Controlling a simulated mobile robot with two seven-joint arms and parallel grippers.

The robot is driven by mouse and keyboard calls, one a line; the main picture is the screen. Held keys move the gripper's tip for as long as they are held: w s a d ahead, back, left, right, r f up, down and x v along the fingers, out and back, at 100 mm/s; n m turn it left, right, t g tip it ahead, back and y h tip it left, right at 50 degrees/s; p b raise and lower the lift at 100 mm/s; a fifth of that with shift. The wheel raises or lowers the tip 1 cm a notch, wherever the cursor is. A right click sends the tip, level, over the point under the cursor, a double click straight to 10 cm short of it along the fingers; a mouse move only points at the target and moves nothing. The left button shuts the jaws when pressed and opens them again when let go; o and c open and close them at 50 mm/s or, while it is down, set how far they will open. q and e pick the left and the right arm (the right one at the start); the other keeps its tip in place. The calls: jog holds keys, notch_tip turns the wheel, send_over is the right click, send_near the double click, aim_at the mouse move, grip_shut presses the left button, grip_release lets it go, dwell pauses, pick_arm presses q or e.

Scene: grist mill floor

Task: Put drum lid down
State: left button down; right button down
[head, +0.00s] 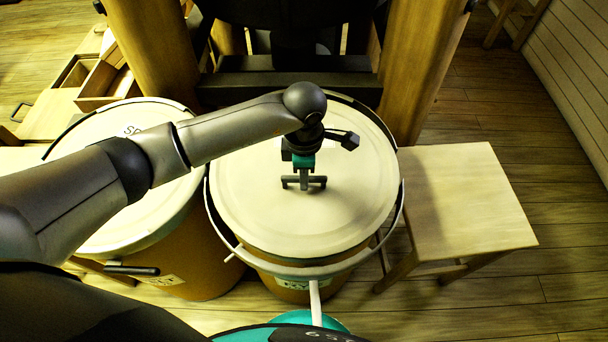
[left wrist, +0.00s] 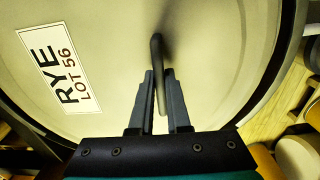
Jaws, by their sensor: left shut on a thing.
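The round cream drum lid (head: 345,205) lies flat over the mouth of the middle drum (head: 292,284). I cannot tell whether it rests on the rim or is slightly raised. My left gripper (head: 303,183) points down at the lid's middle and is shut on its dark bar handle. In the left wrist view the two fingers (left wrist: 159,105) close on the handle (left wrist: 157,55) from both sides. A white label (left wrist: 59,68) there reads RYE LOT 56 on the lid (left wrist: 205,50). My right gripper is not in view.
A bare wooden stool (head: 465,200) stands right of the drum. A second lidded drum (head: 95,215) stands close on the left, under my arm. Wooden posts (head: 425,65) and dark machinery rise behind. Open floor lies at the right.

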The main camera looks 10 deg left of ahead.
pick_arm(q)
jog(key=shift+w+f, duration=0.1)
jog(key=shift+f, duration=0.05)
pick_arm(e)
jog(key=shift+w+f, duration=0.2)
pick_arm(q)
jog(key=c, duration=0.9)
grip_release()
jog(key=shift+f, duration=0.1)
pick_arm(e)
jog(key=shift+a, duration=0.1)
pick_arm(q)
jog(key=shift+r, duration=0.25)
notch_tip(320, 180, up, 12)
jog(key=shift+r+p, duration=0.1)
jog(key=shift+p, duration=1.1)
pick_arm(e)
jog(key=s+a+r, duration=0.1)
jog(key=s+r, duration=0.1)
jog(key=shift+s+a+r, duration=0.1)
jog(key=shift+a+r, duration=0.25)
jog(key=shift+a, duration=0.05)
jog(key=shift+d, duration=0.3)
pick_arm(q)
jog(key=shift+s, duration=0.25)
